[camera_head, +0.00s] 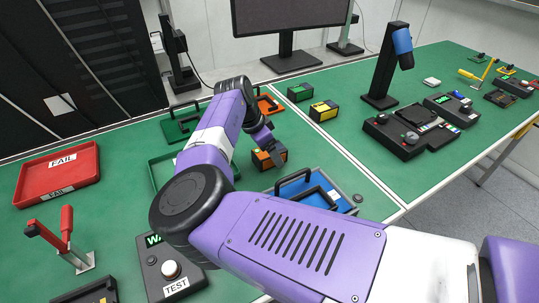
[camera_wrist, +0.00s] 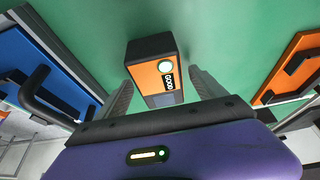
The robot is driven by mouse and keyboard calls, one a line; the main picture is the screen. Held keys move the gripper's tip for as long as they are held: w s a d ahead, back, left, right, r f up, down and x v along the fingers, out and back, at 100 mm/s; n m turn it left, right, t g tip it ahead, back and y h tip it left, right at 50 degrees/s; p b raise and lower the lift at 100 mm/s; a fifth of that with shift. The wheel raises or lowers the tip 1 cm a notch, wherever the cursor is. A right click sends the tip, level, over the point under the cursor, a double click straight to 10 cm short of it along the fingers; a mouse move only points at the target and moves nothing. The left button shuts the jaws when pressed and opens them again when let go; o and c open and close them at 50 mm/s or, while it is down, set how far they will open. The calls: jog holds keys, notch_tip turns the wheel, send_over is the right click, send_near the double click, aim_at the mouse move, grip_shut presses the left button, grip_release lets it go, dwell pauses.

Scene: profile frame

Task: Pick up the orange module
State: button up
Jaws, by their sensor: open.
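The orange module (camera_head: 268,158) is a small block with an orange face and black sides. It sits on the green table mat just beyond my arm. In the wrist view the module (camera_wrist: 154,72) shows a lit round light, a "GOOD" label and a small grey screen. My gripper (camera_wrist: 163,90) is open, with one finger on each side of the module's near part. Gaps show between the fingers and the module, and nothing is held. In the head view my gripper (camera_head: 264,141) is at the module, partly hidden by my wrist.
A blue fixture with a black handle (camera_head: 330,195) stands close by on the near right. An orange fixture (camera_head: 268,104) and green and yellow modules (camera_head: 323,111) are behind. A green tray (camera_head: 166,174) and red FAIL tray (camera_head: 58,174) lie left. A TEST box (camera_head: 170,270) is in front.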

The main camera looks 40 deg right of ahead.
jog(key=shift+f, duration=0.25)
dwell(0.4)
jog(key=c, duration=1.6)
